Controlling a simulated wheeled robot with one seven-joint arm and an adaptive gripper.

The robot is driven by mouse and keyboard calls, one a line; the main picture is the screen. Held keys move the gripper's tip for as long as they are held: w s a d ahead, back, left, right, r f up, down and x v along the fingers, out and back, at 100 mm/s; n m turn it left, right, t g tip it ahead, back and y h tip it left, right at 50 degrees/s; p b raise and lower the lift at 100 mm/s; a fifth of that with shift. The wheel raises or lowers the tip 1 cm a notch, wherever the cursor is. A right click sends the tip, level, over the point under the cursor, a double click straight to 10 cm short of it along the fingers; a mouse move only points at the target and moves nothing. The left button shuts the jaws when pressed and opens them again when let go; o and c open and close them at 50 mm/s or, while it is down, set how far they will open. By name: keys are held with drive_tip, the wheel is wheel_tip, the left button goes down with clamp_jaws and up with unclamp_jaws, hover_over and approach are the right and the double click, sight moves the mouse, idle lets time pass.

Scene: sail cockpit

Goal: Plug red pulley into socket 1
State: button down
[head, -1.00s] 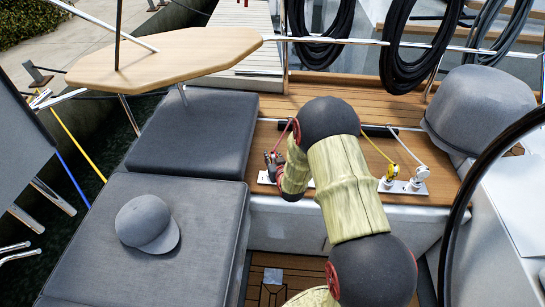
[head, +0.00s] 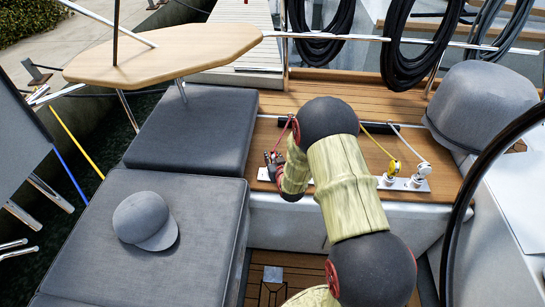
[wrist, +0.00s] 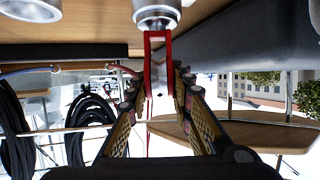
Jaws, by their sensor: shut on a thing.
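The red pulley (wrist: 155,42) is between the two fingers of my gripper (wrist: 160,97) in the wrist view, and the fingers are shut on it. Its red frame meets a round silver fitting (wrist: 157,14) at the top edge; how far it is seated cannot be told. In the head view my gripper (head: 272,160) is low over the left end of the metal socket plate (head: 264,174), partly hidden by my arm. A red rope (head: 283,132) runs up from there. Socket 1 cannot be told apart by any label.
A yellow pulley (head: 394,169) and a white pulley (head: 421,173) stand on the plate's right part, with ropes leading back. Another silver fitting (wrist: 30,8) shows in the wrist view. Grey cushions (head: 190,130), a cap (head: 146,220) and a steering wheel (head: 455,220) surround the area.

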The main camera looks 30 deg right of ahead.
drive_tip(key=c, duration=1.5)
unclamp_jaws()
drive_tip(key=shift+s, duration=0.1)
drive_tip(key=v, duration=1.1)
drive_tip(key=shift+s, duration=0.35)
drive_tip(key=shift+a, duration=0.15)
